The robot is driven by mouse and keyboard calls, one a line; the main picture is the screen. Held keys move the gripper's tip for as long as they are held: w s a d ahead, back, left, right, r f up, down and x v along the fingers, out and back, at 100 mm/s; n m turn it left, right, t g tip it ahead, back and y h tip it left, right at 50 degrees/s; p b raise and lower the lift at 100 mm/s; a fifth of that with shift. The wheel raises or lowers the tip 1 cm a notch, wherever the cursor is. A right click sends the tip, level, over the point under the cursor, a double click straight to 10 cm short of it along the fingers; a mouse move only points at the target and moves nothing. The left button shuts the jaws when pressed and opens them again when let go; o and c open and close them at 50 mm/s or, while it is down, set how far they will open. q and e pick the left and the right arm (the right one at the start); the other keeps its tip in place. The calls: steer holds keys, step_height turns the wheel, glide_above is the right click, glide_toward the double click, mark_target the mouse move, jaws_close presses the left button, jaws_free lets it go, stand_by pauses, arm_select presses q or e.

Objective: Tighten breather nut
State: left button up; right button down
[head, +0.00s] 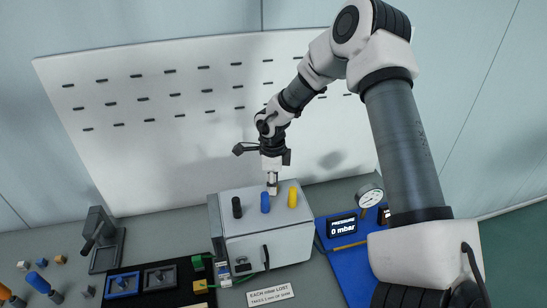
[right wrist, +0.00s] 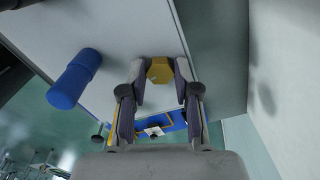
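The grey box (head: 265,240) stands on the bench with a black, a blue and a yellow post on top. A yellow hexagonal nut (right wrist: 160,71), which I take as the breather nut, sits on the box top in the right wrist view. My right gripper (right wrist: 161,73) points down, with its fingertips on either side of this nut and seemingly against it. In the head view the right gripper (head: 272,188) is at the back of the box top, behind the blue post, and hides the nut. My left gripper is not in view.
The blue post (head: 265,202) and yellow post (head: 292,197) stand close in front of the gripper. A gauge (head: 369,196) and a display reading 0 mbar (head: 342,226) are on the right. A sign (head: 270,296) lies in front. The white pegboard (head: 160,130) rises behind.

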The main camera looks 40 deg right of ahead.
steer(key=m, duration=0.3)
steer(key=shift+w+d+m, duration=0.1)
steer(key=shift+m, duration=0.2)
steer(key=m, duration=0.3)
steer(key=shift+r, duration=0.1)
steer(key=shift+m, duration=0.4)
steer(key=shift+m, duration=0.6)
steer(key=shift+d+m, duration=0.15)
steer(key=shift+m, duration=2.45)
steer(key=m, duration=0.3)
steer(key=shift+m, duration=0.3)
